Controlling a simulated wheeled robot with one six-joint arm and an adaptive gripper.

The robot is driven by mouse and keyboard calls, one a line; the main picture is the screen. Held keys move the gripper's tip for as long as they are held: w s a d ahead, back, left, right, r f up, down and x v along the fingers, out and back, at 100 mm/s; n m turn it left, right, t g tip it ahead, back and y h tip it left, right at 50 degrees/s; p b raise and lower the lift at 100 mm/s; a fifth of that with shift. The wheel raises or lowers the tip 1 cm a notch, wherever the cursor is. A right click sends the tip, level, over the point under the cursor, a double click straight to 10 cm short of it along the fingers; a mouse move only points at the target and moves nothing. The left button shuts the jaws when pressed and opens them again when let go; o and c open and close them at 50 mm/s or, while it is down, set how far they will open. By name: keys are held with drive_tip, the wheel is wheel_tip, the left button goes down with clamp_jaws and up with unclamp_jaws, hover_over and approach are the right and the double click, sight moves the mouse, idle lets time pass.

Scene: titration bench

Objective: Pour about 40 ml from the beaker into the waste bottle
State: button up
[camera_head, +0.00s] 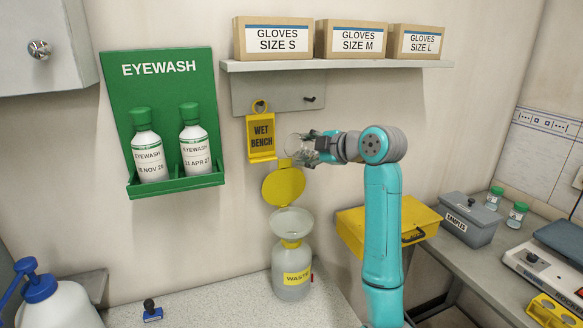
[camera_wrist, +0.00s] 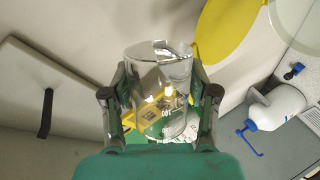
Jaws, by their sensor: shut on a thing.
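My gripper (camera_head: 314,148) is shut on a clear glass beaker (camera_head: 296,147) and holds it in the air above the waste bottle. In the wrist view the beaker (camera_wrist: 161,88) sits between the two fingers of my gripper (camera_wrist: 160,100), with white markings on its wall. How much liquid it holds is hard to tell. The waste bottle (camera_head: 291,288) stands on the bench with a yellow label. A wide pale funnel (camera_head: 292,222) sits in its mouth, and a round yellow lid (camera_head: 284,186) stands raised behind the funnel. The lid also shows in the wrist view (camera_wrist: 226,30).
A green eyewash station (camera_head: 175,185) is at left, a shelf (camera_head: 340,64) with glove boxes above. A yellow case (camera_head: 353,232) stands behind my arm. A blue-topped wash bottle (camera_head: 58,305) is front left.

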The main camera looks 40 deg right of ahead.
drive_tip(key=shift+r+n+h, duration=0.7)
drive_tip(key=shift+r+n, duration=0.1)
drive_tip(key=shift+n, duration=0.3)
drive_tip(key=shift+w+d, duration=0.15)
drive_tip(key=shift+d, duration=0.15)
drive_tip(key=shift+w+d+r, duration=0.1)
drive_tip(key=shift+w+d, duration=0.1)
drive_tip(key=shift+d, duration=0.35)
drive_tip(key=shift+d, duration=0.2)
drive_tip(key=shift+a+r+n+t+h+p, duration=0.15)
drive_tip(key=shift+r+n+h+p, duration=0.15)
drive_tip(key=shift+n, duration=0.3)
drive_tip(key=shift+a+r+n+t+h+p, duration=0.15)
drive_tip(key=shift+r+n+h, duration=0.25)
drive_tip(key=shift+n, duration=0.2)
idle(1.2)
